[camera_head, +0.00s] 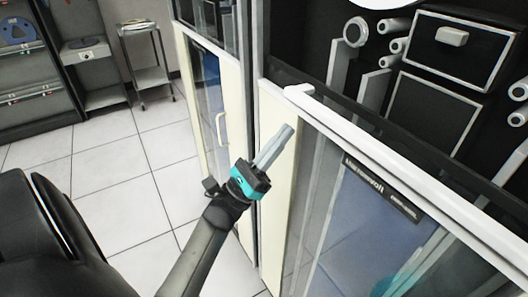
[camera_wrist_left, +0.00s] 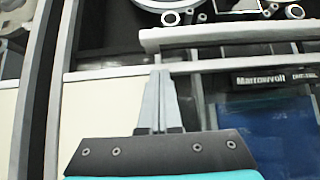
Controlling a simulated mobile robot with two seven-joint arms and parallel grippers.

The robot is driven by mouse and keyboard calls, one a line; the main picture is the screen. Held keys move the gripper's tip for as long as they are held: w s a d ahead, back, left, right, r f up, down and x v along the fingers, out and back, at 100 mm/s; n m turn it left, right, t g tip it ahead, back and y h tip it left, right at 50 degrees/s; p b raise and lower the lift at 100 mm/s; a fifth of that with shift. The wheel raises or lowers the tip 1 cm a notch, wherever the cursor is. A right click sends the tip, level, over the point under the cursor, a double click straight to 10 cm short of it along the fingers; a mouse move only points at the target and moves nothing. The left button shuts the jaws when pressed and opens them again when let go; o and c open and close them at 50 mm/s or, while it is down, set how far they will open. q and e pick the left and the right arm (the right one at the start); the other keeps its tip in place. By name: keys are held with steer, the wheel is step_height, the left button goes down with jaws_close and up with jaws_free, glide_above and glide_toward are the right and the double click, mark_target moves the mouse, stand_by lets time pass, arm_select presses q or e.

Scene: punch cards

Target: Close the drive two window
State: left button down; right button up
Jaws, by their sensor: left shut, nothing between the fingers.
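The drive window (camera_head: 350,245) is a clear pane under a pale top rail (camera_head: 400,172) in the head view, with a dark label strip. The dark drive face above the rail is uncovered. The rail also shows in the wrist view (camera_wrist_left: 215,35), above the label and blue-tinted pane. My left gripper (camera_head: 288,130) is shut and empty, its grey fingers pointing up just below the rail's left end. In the wrist view its fingertips (camera_wrist_left: 160,75) lie close under the rail, by the cream panel; I cannot tell whether they touch it. My right gripper is not in view.
Another cabinet (camera_head: 205,110) with a cream frame and a handle stands to the left. Dark racks (camera_head: 75,55) and a small stand (camera_head: 150,65) are further back. White tiled floor (camera_head: 120,185) is open left of my arm.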

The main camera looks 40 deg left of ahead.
arm_select(q)
steer(key=shift+w+r+p, duration=0.15)
steer(key=shift+r+p, duration=0.6)
steer(key=shift+r, duration=1.4)
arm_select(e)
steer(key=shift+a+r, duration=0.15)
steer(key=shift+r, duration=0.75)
